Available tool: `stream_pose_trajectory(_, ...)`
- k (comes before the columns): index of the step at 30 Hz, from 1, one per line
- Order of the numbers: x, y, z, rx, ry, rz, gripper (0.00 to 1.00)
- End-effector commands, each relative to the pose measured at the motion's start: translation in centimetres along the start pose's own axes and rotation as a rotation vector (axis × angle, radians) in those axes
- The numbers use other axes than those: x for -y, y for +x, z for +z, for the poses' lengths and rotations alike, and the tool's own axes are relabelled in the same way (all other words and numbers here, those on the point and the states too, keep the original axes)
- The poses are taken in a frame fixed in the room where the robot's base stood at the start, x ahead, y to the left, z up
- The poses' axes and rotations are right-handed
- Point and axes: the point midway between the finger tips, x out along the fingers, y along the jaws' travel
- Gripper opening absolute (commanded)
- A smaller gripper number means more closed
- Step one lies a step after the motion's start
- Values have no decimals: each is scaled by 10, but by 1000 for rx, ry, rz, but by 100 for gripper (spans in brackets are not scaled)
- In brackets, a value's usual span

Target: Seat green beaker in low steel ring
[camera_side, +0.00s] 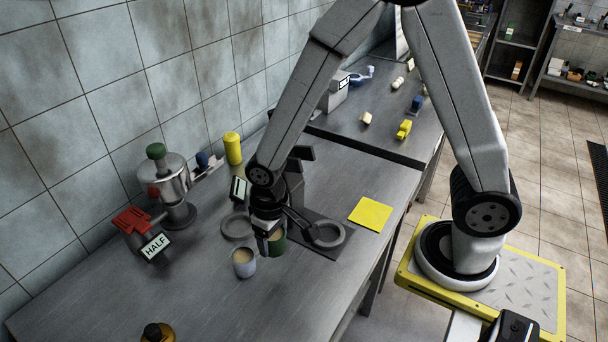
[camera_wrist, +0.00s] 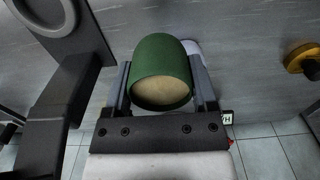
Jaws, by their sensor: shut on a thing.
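My gripper (camera_side: 272,236) is shut on the green beaker (camera_side: 279,244) and points down above the bench. In the wrist view, the green beaker (camera_wrist: 160,58) sits between the two fingers, its tan top facing the camera. One grey ring (camera_side: 326,234) is on a dark plate to the right of my gripper; another grey ring (camera_side: 237,227) lies to the left. A ring on a dark part (camera_wrist: 66,16) also shows at top left in the wrist view. I cannot tell whether the beaker touches the bench.
A pale lavender beaker (camera_side: 243,265) stands close to the left of the green one. A yellow square (camera_side: 371,215) lies to the right. A steel pot-like device (camera_side: 170,182) and a HALF sign (camera_side: 156,247) stand at left. The front bench is mostly clear.

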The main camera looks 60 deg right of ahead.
Motion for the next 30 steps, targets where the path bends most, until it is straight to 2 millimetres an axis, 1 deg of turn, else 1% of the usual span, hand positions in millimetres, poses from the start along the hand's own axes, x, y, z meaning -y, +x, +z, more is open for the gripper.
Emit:
stream_pose_trajectory(1, -2, -1, -12, -2, 4, 0, 0)
stream_pose_trajectory(9, -17, -12, -74, -2, 2, 0, 0)
stream_pose_trajectory(16, -35, -21, -120, -2, 0, 0, 0)
stream_pose_trajectory(21, -46, -27, -141, -1, -2, 0, 0)
stream_pose_trajectory(24, -49, -29, -148, -1, -3, 0, 0)
stream_pose_trajectory(30, -52, -30, -152, 0, -4, 0, 0)
